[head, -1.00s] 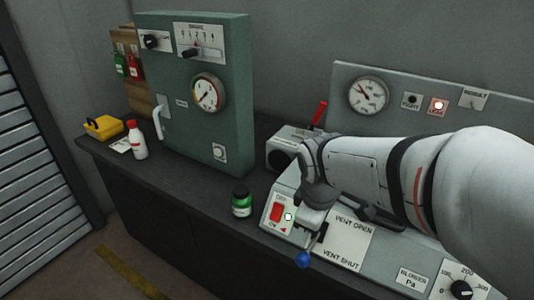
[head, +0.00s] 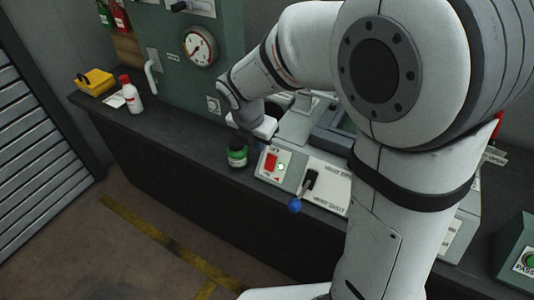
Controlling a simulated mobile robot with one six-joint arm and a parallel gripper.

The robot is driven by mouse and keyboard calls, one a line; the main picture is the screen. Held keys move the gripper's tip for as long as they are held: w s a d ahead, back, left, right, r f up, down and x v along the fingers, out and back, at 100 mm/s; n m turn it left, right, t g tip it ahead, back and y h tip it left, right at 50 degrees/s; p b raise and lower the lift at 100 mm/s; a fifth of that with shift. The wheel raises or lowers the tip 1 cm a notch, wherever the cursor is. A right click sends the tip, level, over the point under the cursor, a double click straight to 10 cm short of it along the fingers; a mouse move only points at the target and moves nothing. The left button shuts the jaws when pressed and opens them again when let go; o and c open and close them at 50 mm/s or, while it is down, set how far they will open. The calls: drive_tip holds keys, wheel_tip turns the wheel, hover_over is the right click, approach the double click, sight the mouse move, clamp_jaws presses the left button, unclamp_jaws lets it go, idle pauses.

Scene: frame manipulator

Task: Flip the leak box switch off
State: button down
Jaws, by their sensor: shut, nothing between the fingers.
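The leak box (head: 325,196) is a pale, sloped console on the dark bench, partly hidden by my arm. On its left end sits a red rocker switch (head: 270,163), with a lit green lamp (head: 281,167) beside it. Small labels above and below the switch are too blurred to read now. A vent lever with a blue knob (head: 295,206) stands to the right of the switch. My gripper (head: 264,133) is shut and empty. It appears just above and behind the switch in the picture, apart from it; its fingertips are hard to make out.
A green jar (head: 237,156) stands on the bench just left of the box, close below my gripper. A white bottle with a red cap (head: 132,95) and a yellow case (head: 95,82) are farther left. A green cabinet with a gauge (head: 199,46) rises behind.

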approach(270, 167)
wheel_tip(270, 167, down, 3)
drive_tip(key=s, duration=0.1)
drive_tip(key=shift+w+d+f+p, duration=0.2)
drive_tip(key=shift+w+p, duration=0.1)
drive_tip(key=shift+w, duration=0.2)
drive_tip(key=shift+w+d+f+p, duration=0.15)
drive_tip(key=shift+w+d+p, duration=0.15)
drive_tip(key=shift+w, duration=0.15)
drive_tip(key=shift+w+d+f, duration=0.25)
drive_tip(key=shift+w+f, duration=0.05)
drive_tip(key=shift+w, duration=0.15)
drive_tip(key=shift+w+d+f+p, duration=0.1)
drive_tip(key=shift+w+d+p, duration=0.05)
drive_tip(key=shift+w+p, duration=0.15)
drive_tip(key=shift+s, duration=0.1)
drive_tip(key=shift+s+a+f+b, duration=0.25)
drive_tip(key=shift+s+a+b, duration=0.15)
drive_tip(key=shift+s, duration=0.1)
